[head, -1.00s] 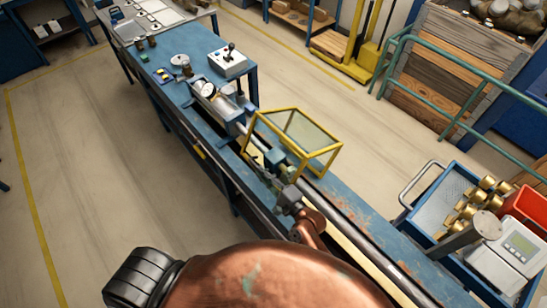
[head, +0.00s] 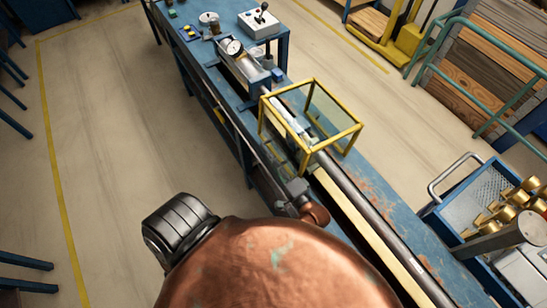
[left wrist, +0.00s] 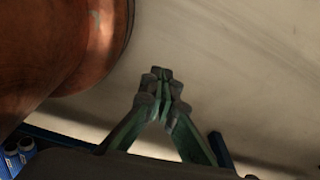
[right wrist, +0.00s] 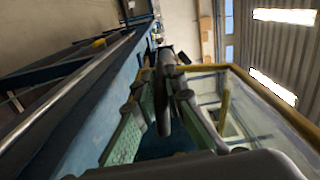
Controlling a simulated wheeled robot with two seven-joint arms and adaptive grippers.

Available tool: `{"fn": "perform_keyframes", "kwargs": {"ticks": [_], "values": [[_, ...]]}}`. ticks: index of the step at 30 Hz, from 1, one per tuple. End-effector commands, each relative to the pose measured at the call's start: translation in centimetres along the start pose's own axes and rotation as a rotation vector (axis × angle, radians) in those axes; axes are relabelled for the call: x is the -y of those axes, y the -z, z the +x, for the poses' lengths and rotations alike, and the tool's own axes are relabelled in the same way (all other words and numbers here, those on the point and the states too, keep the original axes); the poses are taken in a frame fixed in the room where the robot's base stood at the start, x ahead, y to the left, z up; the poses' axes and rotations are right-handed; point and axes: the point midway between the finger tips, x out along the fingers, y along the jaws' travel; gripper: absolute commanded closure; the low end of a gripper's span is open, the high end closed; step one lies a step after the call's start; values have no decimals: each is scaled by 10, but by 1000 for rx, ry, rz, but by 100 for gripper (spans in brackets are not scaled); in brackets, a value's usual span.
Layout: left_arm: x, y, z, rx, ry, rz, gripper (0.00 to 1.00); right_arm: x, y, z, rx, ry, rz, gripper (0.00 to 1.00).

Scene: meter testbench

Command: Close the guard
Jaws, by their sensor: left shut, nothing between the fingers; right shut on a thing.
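The guard (head: 311,79) is a box of yellow bars with clear panels over the blue bench's rail. It also shows at the right of the right wrist view (right wrist: 235,75). My right gripper (head: 283,168) is at the guard's near left side, partly hidden by my copper arm. In the right wrist view its fingers (right wrist: 160,82) are closed around a dark upright bar (right wrist: 164,105), apparently the guard's handle; its join to the yellow frame is not clear. My left gripper (left wrist: 162,82) is shut and empty over bare floor, and is outside the head view.
The blue bench (head: 375,195) runs diagonally, with a long rail and a gauge cylinder (head: 236,50) behind the guard. A control box (head: 259,22) stands farther back. A blue cart (head: 455,205) with brass weights is at the right. The floor left of the bench is clear.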

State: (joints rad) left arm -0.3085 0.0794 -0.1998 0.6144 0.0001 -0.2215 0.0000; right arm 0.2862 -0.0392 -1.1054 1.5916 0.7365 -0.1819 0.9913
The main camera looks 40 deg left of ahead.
Motion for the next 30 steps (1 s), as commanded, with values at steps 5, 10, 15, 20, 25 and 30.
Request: {"fn": "perform_keyframes", "kwargs": {"ticks": [5,10,15,20,25,30], "values": [[0,2,0,-2,0,1,100,-3,8,-3,-13,-5,-5,100],[1,10,0,-13,1,3,100,-3,8,-3,-12,-4,-4,82],[2,20,0,-26,2,4,100,-1,6,-2,-9,-1,-3,72],[2,19,0,-25,1,4,100,0,4,-1,-6,1,-1,72],[2,12,0,-16,2,3,100,1,3,0,-5,3,0,72],[3,9,0,-12,3,3,100,0,3,-9,-5,1,1,72]]}}
